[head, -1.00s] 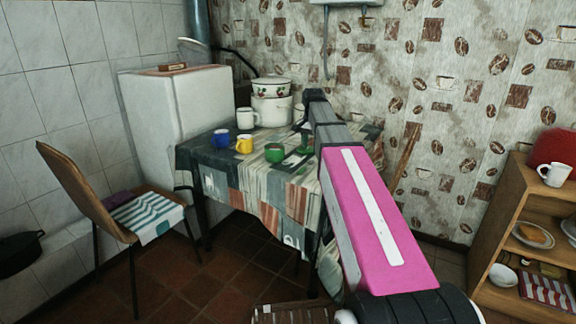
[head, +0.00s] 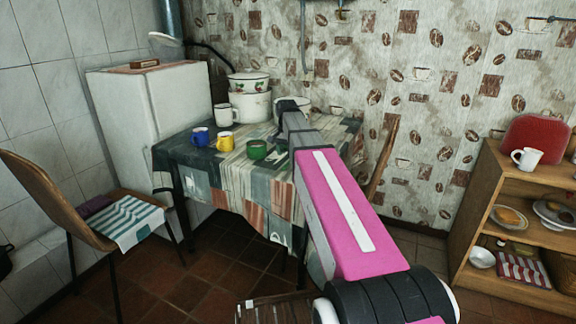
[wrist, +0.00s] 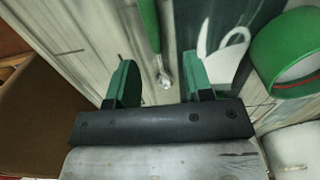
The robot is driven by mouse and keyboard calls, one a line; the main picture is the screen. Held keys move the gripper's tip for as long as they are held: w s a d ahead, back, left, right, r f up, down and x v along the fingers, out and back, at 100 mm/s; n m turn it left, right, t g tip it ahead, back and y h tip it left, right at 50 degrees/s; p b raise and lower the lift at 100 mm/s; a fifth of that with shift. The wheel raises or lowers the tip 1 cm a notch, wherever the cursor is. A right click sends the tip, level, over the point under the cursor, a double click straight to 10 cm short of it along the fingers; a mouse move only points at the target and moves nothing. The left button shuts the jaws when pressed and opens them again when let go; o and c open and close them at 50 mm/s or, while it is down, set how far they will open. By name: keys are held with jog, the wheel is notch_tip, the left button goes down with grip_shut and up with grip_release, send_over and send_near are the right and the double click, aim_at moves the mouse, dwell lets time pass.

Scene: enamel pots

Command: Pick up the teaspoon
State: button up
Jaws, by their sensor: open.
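In the wrist view, a thin green handle with a small shiny metal end, which looks like the teaspoon (wrist: 149,28), lies on the striped tablecloth. Its metal end shows between and beyond the two green fingers of my gripper (wrist: 160,76). My gripper is open, with nothing held between the fingers. How far the fingers are above the cloth I cannot tell. In the head view my arm reaches over the table (head: 213,168), and it hides the fingers and the teaspoon.
A green mug (head: 257,150) stands near my gripper; a green rim (wrist: 286,58) is close right in the wrist view. Blue (head: 200,137) and yellow (head: 226,142) mugs, a white mug (head: 223,113) and white pots (head: 254,107) stand further left and back. A chair (head: 45,190) is at left.

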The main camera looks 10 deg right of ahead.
aim_at(288, 162)
jog(key=f, duration=0.4)
jog(key=shift+d+f, duration=0.1)
jog(key=shift+d, duration=0.2)
grip_shut()
